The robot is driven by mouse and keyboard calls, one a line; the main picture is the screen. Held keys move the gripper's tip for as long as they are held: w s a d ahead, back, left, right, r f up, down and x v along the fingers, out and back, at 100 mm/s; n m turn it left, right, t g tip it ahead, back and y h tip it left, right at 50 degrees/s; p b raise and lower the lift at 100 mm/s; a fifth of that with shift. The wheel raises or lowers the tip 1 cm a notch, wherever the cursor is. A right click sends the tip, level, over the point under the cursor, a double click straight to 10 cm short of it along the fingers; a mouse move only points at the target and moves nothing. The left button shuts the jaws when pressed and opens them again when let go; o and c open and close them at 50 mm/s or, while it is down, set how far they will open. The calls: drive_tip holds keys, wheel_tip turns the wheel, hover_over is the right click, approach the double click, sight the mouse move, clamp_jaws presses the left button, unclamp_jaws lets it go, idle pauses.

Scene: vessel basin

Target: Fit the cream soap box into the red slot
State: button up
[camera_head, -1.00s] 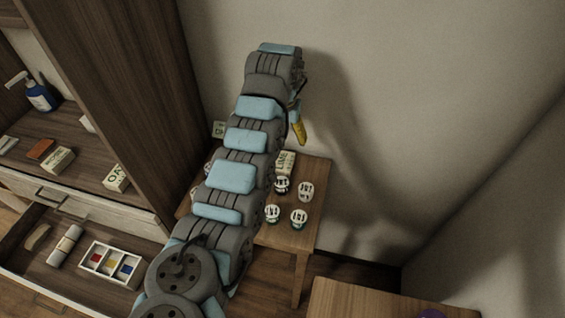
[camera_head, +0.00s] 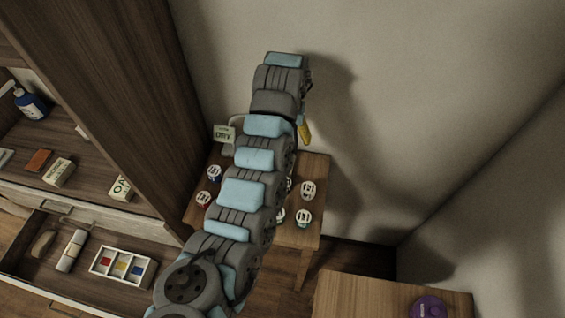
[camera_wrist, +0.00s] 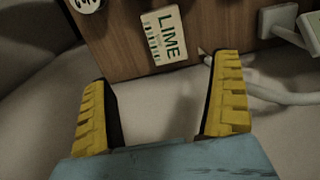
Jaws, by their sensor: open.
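A cream box marked LIME (camera_wrist: 164,36) lies on the wooden table (camera_wrist: 120,45), ahead of my gripper (camera_wrist: 162,72) in the wrist view. The gripper is open and empty, with its yellow fingers apart and short of the box. In the head view my arm hides that box, and only a bit of yellow finger (camera_head: 304,131) shows. Two more cream boxes, one pale (camera_head: 58,172) and one marked OA (camera_head: 121,187), stand on the shelf. A white tray (camera_head: 94,264) in the open drawer has a red slot (camera_head: 106,262) at its left, beside yellow and blue ones.
Several small jars (camera_head: 303,217) stand on the table. A DRY sign (camera_head: 224,134) and a pale curved pipe (camera_wrist: 265,93) are near its edge. A tall wooden cabinet side (camera_head: 110,90) rises between shelf and table. A purple round thing (camera_head: 428,307) sits on another table.

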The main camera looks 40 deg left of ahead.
wheel_tip(320, 180, down, 9)
drive_tip(key=shift+s, duration=0.1)
drive_tip(key=shift+a+f+p, duration=0.15)
drive_tip(key=shift+a+f, duration=0.05)
drive_tip(key=shift+f, duration=0.45)
drive_tip(key=shift+a+f+p, duration=0.15)
drive_tip(key=shift+a+f, duration=0.05)
drive_tip(key=shift+f, duration=1.75)
drive_tip(key=shift+s, duration=0.1)
drive_tip(key=c, duration=1.3)
